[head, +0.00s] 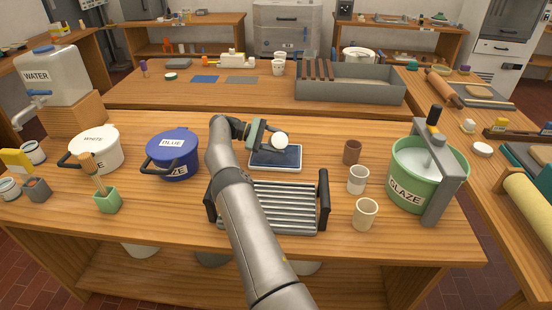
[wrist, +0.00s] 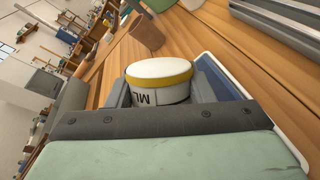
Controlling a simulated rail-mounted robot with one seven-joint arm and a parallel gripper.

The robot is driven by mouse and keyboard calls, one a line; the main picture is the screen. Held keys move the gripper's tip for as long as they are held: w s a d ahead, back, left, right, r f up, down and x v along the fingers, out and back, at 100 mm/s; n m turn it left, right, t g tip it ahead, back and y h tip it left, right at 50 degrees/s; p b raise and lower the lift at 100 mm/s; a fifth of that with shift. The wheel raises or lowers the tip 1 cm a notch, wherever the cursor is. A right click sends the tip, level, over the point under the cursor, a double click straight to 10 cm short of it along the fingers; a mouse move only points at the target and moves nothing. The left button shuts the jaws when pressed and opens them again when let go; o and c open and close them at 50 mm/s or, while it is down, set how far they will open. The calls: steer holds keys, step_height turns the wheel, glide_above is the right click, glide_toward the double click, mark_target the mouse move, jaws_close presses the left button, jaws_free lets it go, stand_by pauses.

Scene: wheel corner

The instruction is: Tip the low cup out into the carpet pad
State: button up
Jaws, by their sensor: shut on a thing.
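My gripper (head: 266,138) is shut on a low cup (head: 280,141), held above the pad at the middle of the bench. In the wrist view the cup (wrist: 160,82) is white with a yellow band and dark lettering, between the fingers. A pale round face of it turns towards the head camera, so it looks tilted; I cannot tell whether anything is inside. The carpet pad (head: 276,160) is dark blue in a shallow pale-rimmed tray below the gripper. In the wrist view part of the blue pad (wrist: 212,78) shows right of the cup.
A ribbed metal rack (head: 285,208) with dark handles stands in front of the pad. A brown cup (head: 352,152) and two pale cups (head: 358,180) stand to the right, beside a green glaze bucket (head: 412,178). A blue lidded bucket (head: 173,157) stands left.

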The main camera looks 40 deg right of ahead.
steer(key=shift+n+g+b, duration=0.3)
steer(key=shift+b, duration=0.85)
steer(key=shift+r, duration=0.1)
stand_by(0.8)
